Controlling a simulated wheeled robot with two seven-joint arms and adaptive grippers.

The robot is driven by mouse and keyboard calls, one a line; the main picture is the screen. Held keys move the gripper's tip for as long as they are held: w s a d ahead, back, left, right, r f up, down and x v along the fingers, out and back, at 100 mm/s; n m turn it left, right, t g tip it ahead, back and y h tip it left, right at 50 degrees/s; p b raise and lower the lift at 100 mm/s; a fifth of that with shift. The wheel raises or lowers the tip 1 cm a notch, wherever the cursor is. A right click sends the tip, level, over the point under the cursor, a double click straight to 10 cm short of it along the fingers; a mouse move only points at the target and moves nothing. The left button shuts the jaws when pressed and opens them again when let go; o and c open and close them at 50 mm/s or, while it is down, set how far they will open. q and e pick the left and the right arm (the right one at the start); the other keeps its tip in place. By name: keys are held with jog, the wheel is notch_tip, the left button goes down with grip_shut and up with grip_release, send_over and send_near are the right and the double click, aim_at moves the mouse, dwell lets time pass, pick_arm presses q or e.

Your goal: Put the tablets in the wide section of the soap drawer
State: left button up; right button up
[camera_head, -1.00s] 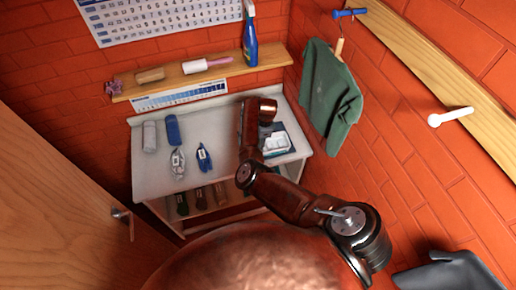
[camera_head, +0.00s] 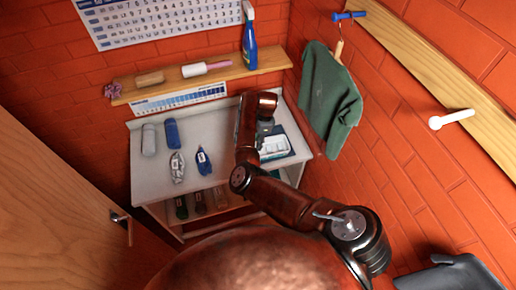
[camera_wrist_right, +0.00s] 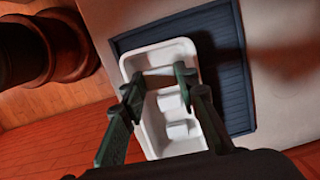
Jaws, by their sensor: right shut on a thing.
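The white soap drawer (camera_head: 275,152) lies on a dark blue mat at the right of the grey-white worktop. In the right wrist view the drawer (camera_wrist_right: 154,137) shows its rim and inner sections, with pale block shapes (camera_wrist_right: 178,130) inside; I cannot tell whether these are tablets or moulded parts. My right gripper (camera_head: 265,134) is over the drawer. My left gripper is not in view.
The dark mat (camera_wrist_right: 230,85) lies under the drawer. A grey packet (camera_head: 177,167) and a blue one (camera_head: 203,161) lie on the worktop (camera_head: 150,183), with two rolls behind. A shelf (camera_head: 215,75) holds a spray bottle (camera_head: 249,40). A green cloth (camera_head: 330,95) hangs at right.

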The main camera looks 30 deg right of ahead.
jog(key=shift+r, duration=2.35)
jog(key=shift+w+a+r+b, duration=0.2)
jog(key=shift+r+b, duration=0.05)
jog(key=shift+b, duration=0.15)
jog(key=s+a+r+n+g+h+b, duration=0.1)
jog(key=s+a+r+n+b, duration=0.1)
jog(key=a+r+n+b, duration=0.3)
jog(key=s+a+r+n+g+b, duration=0.1)
jog(key=s+a+r+n+b, duration=0.1)
jog(key=a+r+n+b, duration=0.4)
jog(key=shift+a+r+n+h, duration=0.4)
jog(key=shift+a+r+n, duration=2.85)
jog(key=shift+n, duration=1.95)
jog(key=shift+d+r, duration=0.35)
jog(key=shift+d, duration=0.05)
